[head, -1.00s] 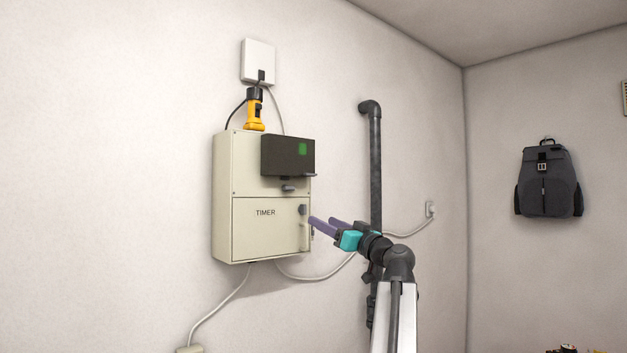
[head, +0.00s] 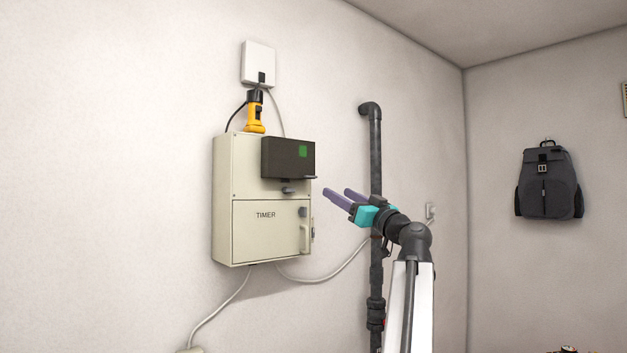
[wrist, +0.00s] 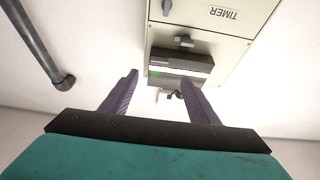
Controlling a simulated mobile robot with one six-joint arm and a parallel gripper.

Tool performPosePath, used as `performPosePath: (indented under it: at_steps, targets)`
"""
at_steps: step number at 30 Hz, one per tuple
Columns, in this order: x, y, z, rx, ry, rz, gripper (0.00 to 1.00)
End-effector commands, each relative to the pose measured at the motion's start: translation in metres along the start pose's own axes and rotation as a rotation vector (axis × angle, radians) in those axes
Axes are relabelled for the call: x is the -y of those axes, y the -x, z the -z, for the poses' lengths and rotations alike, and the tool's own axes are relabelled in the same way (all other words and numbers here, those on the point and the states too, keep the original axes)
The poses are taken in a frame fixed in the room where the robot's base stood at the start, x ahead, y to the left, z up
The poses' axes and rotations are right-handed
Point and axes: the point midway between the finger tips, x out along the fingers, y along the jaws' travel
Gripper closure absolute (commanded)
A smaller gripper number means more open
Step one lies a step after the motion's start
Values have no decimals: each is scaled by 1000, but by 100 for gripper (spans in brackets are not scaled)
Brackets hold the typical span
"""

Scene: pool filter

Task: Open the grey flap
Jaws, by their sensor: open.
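The dark grey flap (head: 283,157), with a green mark, sits on the upper right front of the beige TIMER cabinet (head: 258,246). It hangs down and appears closed, with a small lip at its lower right. In the wrist view the flap (wrist: 178,76) appears upside down beyond the fingers. My gripper (head: 336,191) is open and empty, to the right of the cabinet and a little below the flap, apart from both. Its two purple fingers also show in the wrist view (wrist: 159,77). What lies behind the flap is hidden.
A dark knob (head: 288,190) is just below the flap. The TIMER door has a pale handle (head: 305,238). A yellow flashlight (head: 254,115) stands on the cabinet. A dark vertical pipe (head: 376,150) runs along the wall behind my gripper. The wall between cabinet and pipe is mostly clear.

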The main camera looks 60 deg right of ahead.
Motion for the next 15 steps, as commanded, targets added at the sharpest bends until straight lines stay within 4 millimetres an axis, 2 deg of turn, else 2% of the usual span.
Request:
performPosePath:
  at_steps: [15]
  targets:
    - [0, -73, 3, 1, 0, 1, 45]
